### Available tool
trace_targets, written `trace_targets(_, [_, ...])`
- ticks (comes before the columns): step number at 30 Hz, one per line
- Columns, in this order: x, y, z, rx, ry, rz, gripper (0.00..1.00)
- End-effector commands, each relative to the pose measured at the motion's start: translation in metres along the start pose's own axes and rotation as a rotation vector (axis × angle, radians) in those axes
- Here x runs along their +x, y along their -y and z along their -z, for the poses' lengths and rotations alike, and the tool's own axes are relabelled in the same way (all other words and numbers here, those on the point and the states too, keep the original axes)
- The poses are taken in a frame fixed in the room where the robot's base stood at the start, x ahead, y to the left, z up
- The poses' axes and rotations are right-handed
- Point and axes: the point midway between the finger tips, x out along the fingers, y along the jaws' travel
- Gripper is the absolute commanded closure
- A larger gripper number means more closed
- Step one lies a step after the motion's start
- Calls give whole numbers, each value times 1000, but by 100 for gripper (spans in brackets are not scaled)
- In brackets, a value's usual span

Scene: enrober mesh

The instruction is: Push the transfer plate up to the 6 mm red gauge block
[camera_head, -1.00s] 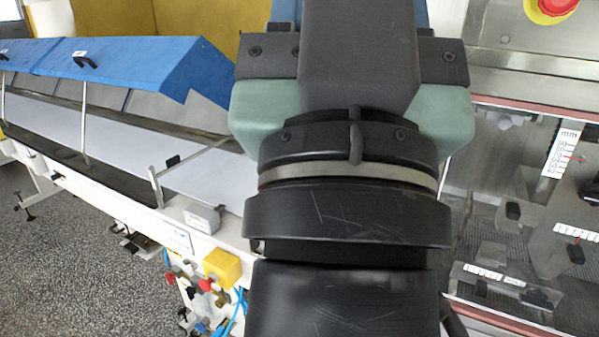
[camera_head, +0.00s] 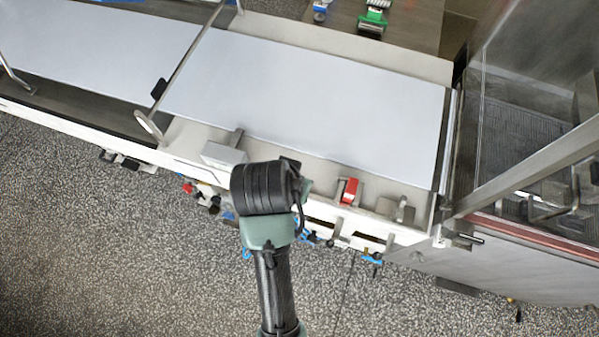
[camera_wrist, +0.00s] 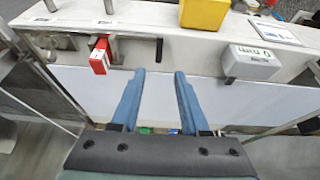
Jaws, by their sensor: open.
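The red gauge block (camera_head: 349,190) sits on the near rail of the conveyor, beside a metal bracket. In the wrist view the red block (camera_wrist: 98,58) is at the upper left. A narrow metal strip (camera_head: 448,135), seemingly the transfer plate, runs along the right end of the white belt; its gap is too small to judge. My gripper (camera_wrist: 159,75) is open, its two blue fingers apart with nothing between them, above the belt edge. The red block is left of the fingers in the wrist view. In the head view my wrist hides most of the gripper.
The white belt (camera_head: 310,90) is flat and bare. A light grey box (camera_head: 222,155) sits on the rail left of my wrist, and a metal bracket (camera_head: 403,208) stands right of the red block. The enrober's clear guard (camera_head: 535,75) stands at right. A yellow box (camera_wrist: 203,12) is beyond the rail.

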Motion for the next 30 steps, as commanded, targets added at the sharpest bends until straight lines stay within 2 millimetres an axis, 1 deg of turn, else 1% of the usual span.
trace_targets(3, [24, -1, 0, 0, 4, -2, 55])
trace_targets(9, [61, 0, 0, -1, 2, 1, 55])
trace_targets(15, [89, 0, 1, -1, -1, 1, 55])
trace_targets(21, [102, 0, 2, -1, -4, 2, 55])
trace_targets(30, [104, 0, 2, -1, -4, 3, 55])
